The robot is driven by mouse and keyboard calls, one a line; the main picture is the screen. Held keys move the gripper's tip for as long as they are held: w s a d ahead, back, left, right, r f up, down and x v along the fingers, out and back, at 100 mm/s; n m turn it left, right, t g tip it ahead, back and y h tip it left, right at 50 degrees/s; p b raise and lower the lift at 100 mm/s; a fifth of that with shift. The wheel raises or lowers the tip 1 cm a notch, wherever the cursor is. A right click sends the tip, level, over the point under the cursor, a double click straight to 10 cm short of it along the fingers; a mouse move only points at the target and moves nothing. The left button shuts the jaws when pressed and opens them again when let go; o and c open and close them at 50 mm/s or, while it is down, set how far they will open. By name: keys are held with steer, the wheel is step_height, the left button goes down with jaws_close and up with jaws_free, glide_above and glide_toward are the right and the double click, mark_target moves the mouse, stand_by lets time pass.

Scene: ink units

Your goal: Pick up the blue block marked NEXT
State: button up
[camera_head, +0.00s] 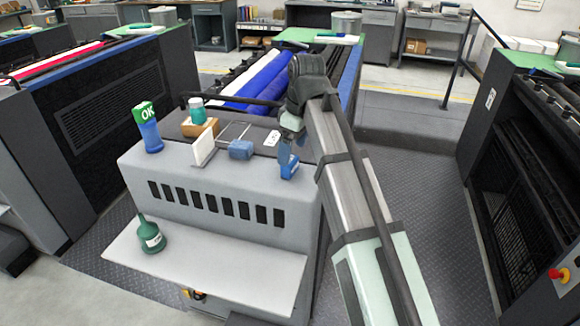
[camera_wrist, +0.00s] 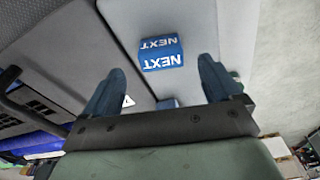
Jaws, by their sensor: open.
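The blue block marked NEXT (camera_head: 290,168) stands near the right end of the grey machine top in the head view, close below my gripper (camera_head: 284,150). The wrist view shows the block (camera_wrist: 161,54) with white NEXT lettering on two faces, upside down in the picture. My gripper (camera_wrist: 161,70) is open and empty, with its blue fingers apart to either side of the block. The block lies ahead of the fingertips, and no contact shows. In the head view my fingers and arm partly cover the area around it.
A green-and-blue OK piece (camera_head: 147,128), a wooden block (camera_head: 200,127) with a teal-capped jar, a white plate (camera_head: 203,147) and a blue piece (camera_head: 241,150) on rods stand to the left. Blue rollers lie behind.

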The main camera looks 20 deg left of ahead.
mark_target(290, 167)
steer(key=shift+a+f, duration=0.2)
steer(key=shift+f, duration=1.1)
steer(key=shift+a+f, duration=0.2)
steer(key=shift+f, duration=1.1)
steer(key=c, duration=1.1)
steer(key=shift+o, duration=0.2)
steer(key=shift+r, duration=0.1)
